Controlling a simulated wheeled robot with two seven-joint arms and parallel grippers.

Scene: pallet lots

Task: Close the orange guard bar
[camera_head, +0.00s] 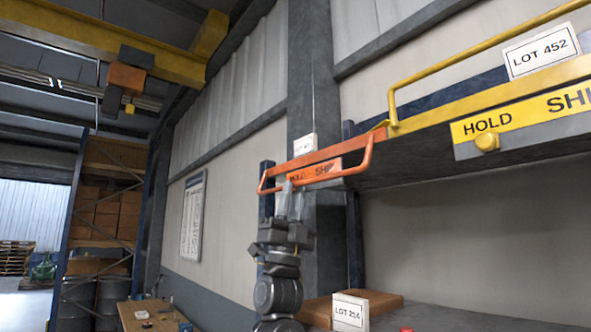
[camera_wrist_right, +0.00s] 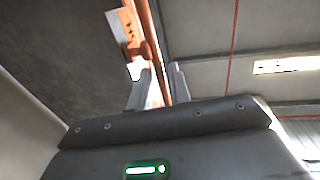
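The orange guard bar (camera_head: 317,158) is a tubular frame with a "HOLD SHIP" plate, at the left end of a high shelf in the head view. It reaches from the yellow rail's end out to the left. My right gripper (camera_head: 291,186) comes up from below to its lower rail. In the right wrist view the bar's orange tube (camera_wrist_right: 155,50) runs between the two fingers (camera_wrist_right: 160,80), which stand close together on either side of it. The fingers look shut on the tube, though the contact is partly hidden. My left gripper is not in view.
A yellow rail (camera_head: 460,62) and yellow "HOLD SHIP" shelf edge (camera_head: 540,103) extend right, with a "LOT 452" card (camera_head: 542,51). A grey post (camera_head: 314,70) stands behind the bar. Below are a "LOT 214" card (camera_head: 350,312) and brown boxes (camera_head: 378,301). Open space lies left.

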